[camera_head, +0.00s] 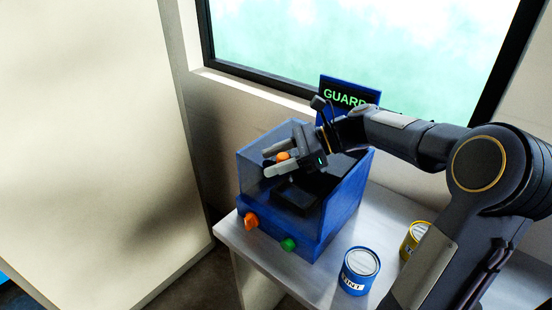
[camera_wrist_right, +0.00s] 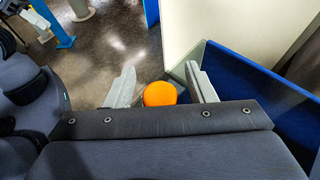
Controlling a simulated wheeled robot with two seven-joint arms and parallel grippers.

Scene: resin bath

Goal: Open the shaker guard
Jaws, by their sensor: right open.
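The shaker is a blue box with a clear guard (camera_head: 256,172) at its front and left, and a dark inside. An orange round knob (camera_head: 283,156) shows near the guard's top edge. My right gripper (camera_head: 267,163) is at the guard's top, its two pale fingers open on either side of the knob. In the right wrist view the orange knob (camera_wrist_right: 160,93) sits between the open fingers (camera_wrist_right: 164,80), with a gap to each. Whether the guard is latched cannot be told. My left gripper is not in view.
An orange knob (camera_head: 251,221) and a green button (camera_head: 289,244) are on the shaker's lower front. A blue tint can (camera_head: 359,270) and a yellow can (camera_head: 413,238) stand on the grey bench (camera_head: 325,278). A "GUARD" sign (camera_head: 345,97) stands behind, below the window. A pale panel (camera_head: 90,130) is at left.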

